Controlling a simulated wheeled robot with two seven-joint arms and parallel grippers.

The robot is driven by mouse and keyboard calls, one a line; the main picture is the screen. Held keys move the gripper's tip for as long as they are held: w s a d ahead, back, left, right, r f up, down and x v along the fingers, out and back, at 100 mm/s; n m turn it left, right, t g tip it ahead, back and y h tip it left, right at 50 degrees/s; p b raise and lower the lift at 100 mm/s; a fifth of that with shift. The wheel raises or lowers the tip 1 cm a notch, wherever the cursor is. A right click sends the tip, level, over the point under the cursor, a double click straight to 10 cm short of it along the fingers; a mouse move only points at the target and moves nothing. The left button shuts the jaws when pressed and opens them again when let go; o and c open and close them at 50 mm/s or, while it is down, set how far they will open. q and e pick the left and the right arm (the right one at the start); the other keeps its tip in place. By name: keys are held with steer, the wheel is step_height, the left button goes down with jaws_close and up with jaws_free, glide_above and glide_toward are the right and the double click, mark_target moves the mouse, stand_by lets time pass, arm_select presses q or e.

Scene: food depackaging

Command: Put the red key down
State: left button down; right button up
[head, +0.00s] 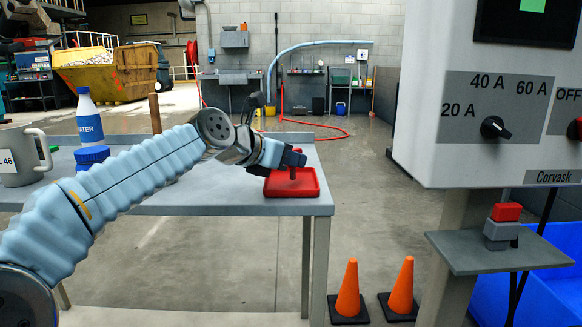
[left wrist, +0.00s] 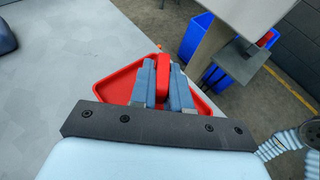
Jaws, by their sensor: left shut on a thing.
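My left gripper (head: 292,158) is over the red tray (head: 309,187) at the right end of the grey table. In the left wrist view its two blue-grey fingers (left wrist: 163,68) are shut on the red key (left wrist: 163,88). The same tray (left wrist: 113,86) shows beneath and around the fingers. In the head view the fingers hide most of the key, and a dark narrow part reaches down toward the tray floor. I cannot tell whether it touches the tray. My right gripper is not in view.
The grey table (head: 240,200) also holds a water bottle (head: 89,117), a blue-lidded jar (head: 92,156), a grey mug (head: 20,155) and an upright brown rod (head: 155,113). A control panel (head: 480,100) stands right, above a shelf with a red-topped block (head: 506,212). Two orange cones (head: 349,290) stand on the floor.

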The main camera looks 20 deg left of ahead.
arm_select(q)
steer(key=shift+f, duration=0.25)
steer(key=shift+f, duration=0.1)
steer(key=c, duration=1.1)
jaws_free()
steer(key=shift+r, duration=0.2)
steer(key=v, duration=1.1)
steer(key=shift+s+a+p, duration=0.1)
steer(key=shift+p, duration=0.25)
steer(key=shift+s+a, duration=0.15)
steer(key=shift+s, duration=0.2)
